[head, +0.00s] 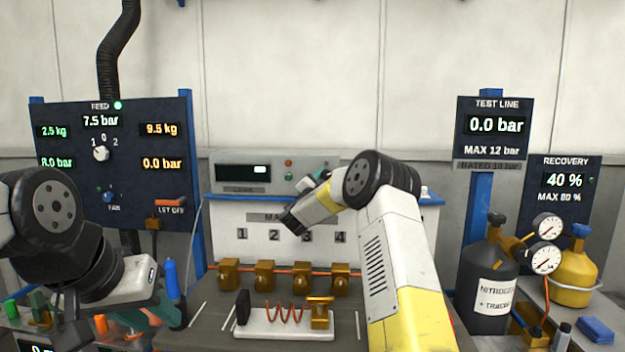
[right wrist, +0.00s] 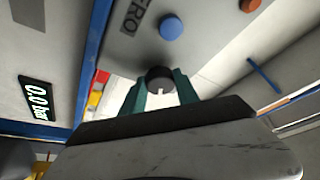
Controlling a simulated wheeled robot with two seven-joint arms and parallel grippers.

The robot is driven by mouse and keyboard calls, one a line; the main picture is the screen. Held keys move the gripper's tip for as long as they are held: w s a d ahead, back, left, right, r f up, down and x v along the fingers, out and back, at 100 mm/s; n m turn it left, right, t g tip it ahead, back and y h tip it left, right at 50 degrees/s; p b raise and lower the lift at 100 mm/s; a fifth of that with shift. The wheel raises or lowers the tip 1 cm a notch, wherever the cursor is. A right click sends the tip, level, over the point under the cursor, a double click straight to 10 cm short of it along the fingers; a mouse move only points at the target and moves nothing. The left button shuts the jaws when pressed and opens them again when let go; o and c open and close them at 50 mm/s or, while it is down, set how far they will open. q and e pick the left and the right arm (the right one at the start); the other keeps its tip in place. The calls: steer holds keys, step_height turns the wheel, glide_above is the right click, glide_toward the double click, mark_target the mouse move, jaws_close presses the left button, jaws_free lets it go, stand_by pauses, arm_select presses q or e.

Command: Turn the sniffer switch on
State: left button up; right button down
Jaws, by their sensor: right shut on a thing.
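The grey sniffer unit (head: 232,172) sits on the shelf at the back, with a dark display (head: 244,171) and a small lit patch on it. Its black knob switch (right wrist: 160,78) shows in the right wrist view between green fingertips. My right gripper (head: 312,184) reaches the unit's right side and is shut on that knob; it also shows in the right wrist view (right wrist: 160,92). In the head view the gripper hides the knob. The knob's on or off position cannot be read. My left gripper (head: 165,308) hangs low at the left, away from the unit; its jaw opening is unclear.
A blue button (right wrist: 171,27) marked ZERO is near the knob. A feed panel (head: 70,115) stands left, a test line panel (head: 493,140) right. Brass valves (head: 265,275) and a coil fixture (head: 285,325) occupy the bench. A nitrogen bottle (head: 487,270) stands right.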

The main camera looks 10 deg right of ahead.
steer(key=m+g, duration=0.1)
steer(key=m, duration=0.2)
steer(key=m+g, duration=0.1)
steer(key=m, duration=0.2)
steer(key=shift+a+m+g, duration=0.1)
steer(key=shift+m+g, duration=0.2)
stand_by(0.4)
steer(key=c, duration=0.9)
jaws_free()
steer(key=shift+r, duration=0.1)
steer(key=v, duration=0.7)
steer(key=shift+s+a, duration=0.25)
steer(key=shift+s, duration=0.05)
